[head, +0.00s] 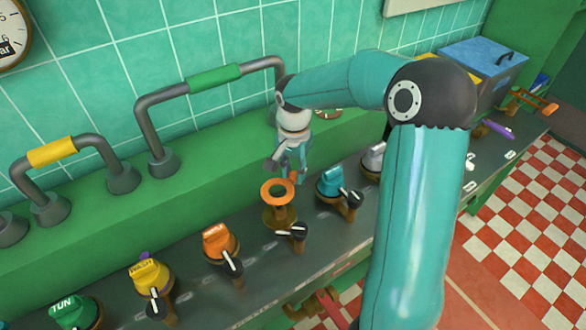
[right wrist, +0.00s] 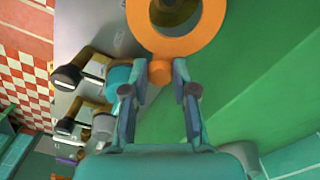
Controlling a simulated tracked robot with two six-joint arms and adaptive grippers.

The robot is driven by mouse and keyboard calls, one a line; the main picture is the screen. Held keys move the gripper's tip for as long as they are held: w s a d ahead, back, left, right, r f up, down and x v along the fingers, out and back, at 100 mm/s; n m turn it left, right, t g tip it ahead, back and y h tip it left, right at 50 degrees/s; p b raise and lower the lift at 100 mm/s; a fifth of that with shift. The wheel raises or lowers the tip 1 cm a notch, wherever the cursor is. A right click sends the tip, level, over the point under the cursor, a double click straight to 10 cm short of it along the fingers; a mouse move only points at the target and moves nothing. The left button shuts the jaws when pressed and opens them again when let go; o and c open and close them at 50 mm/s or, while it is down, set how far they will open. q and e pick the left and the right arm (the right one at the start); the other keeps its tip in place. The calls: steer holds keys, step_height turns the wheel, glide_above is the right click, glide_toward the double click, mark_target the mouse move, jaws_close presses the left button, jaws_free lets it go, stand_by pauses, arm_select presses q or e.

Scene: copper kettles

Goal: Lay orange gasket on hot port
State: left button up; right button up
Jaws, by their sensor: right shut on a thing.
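The orange gasket (head: 265,195) is a flat ring with a small tab; it also shows in the right wrist view (right wrist: 185,46). My right gripper (head: 291,174) is shut on the tab, which sits between its fingertips (right wrist: 159,70). In the head view the ring is over a brass port (head: 280,219) with a black-handled valve, in the row between the orange and teal caps. Brownish metal shows through the ring's hole in the wrist view. I cannot tell whether the ring touches the port. No label is readable on this port. My left gripper is not in view.
An orange cap (head: 219,240), a yellow cap (head: 149,274), a green cap (head: 73,310) and a teal cap (head: 330,183) stand along the grey counter. Pipes with a green sleeve (head: 213,77) and yellow sleeve (head: 51,152) rise behind. A blue-lidded box (head: 484,55) is back right.

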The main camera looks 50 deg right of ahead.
step_height(320, 180, down, 8)
steer(key=b, duration=0.5)
steer(key=shift+f, duration=0.2)
steer(key=shift+s+b, duration=0.15)
steer(key=shift+b, duration=0.25)
steer(key=shift+f+b, duration=0.4)
steer(key=shift+f, duration=0.1)
steer(key=o, duration=1)
steer(key=shift+r, duration=0.1)
step_height(320, 180, up, 12)
steer(key=shift+f, duration=0.15)
